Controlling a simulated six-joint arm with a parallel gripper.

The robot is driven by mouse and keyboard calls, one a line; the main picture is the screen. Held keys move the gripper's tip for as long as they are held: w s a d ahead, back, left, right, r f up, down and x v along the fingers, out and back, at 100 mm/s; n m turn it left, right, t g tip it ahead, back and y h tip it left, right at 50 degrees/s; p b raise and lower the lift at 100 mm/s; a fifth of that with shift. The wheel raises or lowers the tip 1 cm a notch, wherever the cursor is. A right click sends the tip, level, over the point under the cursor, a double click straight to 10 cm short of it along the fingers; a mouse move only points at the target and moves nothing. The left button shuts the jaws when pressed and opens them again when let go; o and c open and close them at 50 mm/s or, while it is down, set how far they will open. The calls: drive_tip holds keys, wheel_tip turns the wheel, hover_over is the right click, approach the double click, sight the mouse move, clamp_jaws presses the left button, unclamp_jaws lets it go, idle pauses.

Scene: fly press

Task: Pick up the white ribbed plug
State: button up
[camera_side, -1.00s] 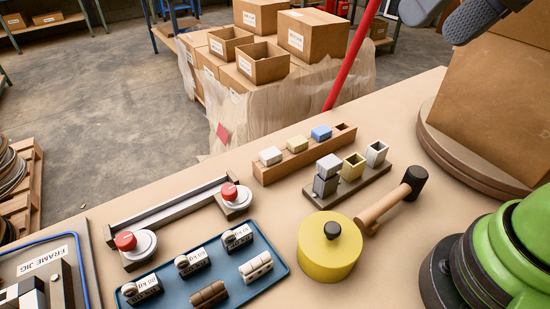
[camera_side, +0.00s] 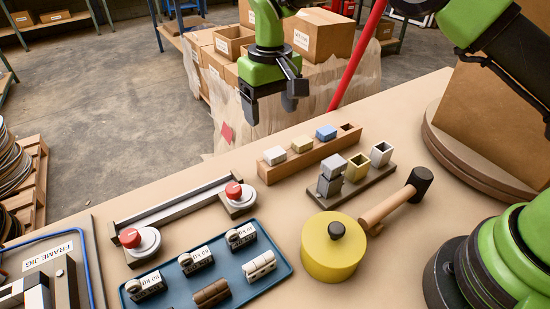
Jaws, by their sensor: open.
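The white ribbed plug (camera_side: 259,265) lies on its side at the right of the blue tray (camera_side: 272,284). A brown ribbed plug (camera_side: 211,292) lies to its left in the same tray. My gripper (camera_side: 272,106) points downward with its dark fingers apart and nothing between them. It hangs high in the upper middle of the picture, well above the table and far from the tray. Nothing hides the white plug.
Several labelled metal pieces (camera_side: 196,260) stand along the tray's back edge. A yellow round pot (camera_side: 333,247) and a mallet (camera_side: 394,200) are right of the tray. Behind are a wooden block rack (camera_side: 309,154), a dark cup rack (camera_side: 345,193) and a bar with two red knobs (camera_side: 175,211).

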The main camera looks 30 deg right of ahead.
hover_over(275, 152)
drive_tip(key=f, duration=0.4)
drive_tip(key=shift+w+a+f, duration=0.2)
drive_tip(key=shift+w+f, duration=0.05)
drive_tip(key=shift+w, duration=0.05)
drive_tip(key=f, duration=0.5)
drive_tip(key=shift+s+d+f, duration=0.1)
drive_tip(key=shift+s+d, duration=0.1)
drive_tip(key=shift+s, duration=0.1)
drive_tip(key=c, duration=1)
